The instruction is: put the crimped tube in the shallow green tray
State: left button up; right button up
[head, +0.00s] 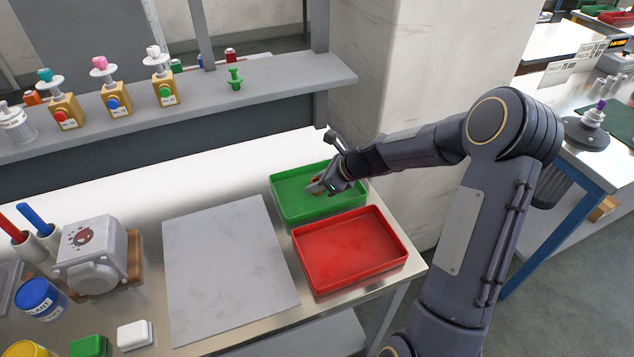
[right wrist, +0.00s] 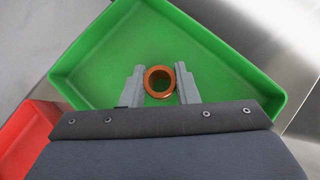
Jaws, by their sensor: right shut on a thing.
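The crimped tube shows in the right wrist view as a short copper-orange ring (right wrist: 159,82), seen end-on, between the two grey fingers of my right gripper (right wrist: 160,86). My right gripper is shut on it. In the head view the right gripper (head: 319,186) reaches in over the shallow green tray (head: 284,211), and a bit of the tube shows at its fingertips. The green tray (right wrist: 95,75) fills the ground behind the tube in the wrist view. I cannot tell whether the tube touches the tray floor. The crimp is not clear. My left gripper is out of view.
A red tray (head: 350,250) stands in front of the green one and looks empty. A grey mat (head: 228,270) lies to the left, clear. A grey box device (head: 92,255) and cups are at the far left. A shelf (head: 200,95) with dispensers runs behind.

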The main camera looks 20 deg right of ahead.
jog(key=shift+f, duration=0.2)
jog(key=o, duration=1.1)
jog(key=shift+c, duration=0.2)
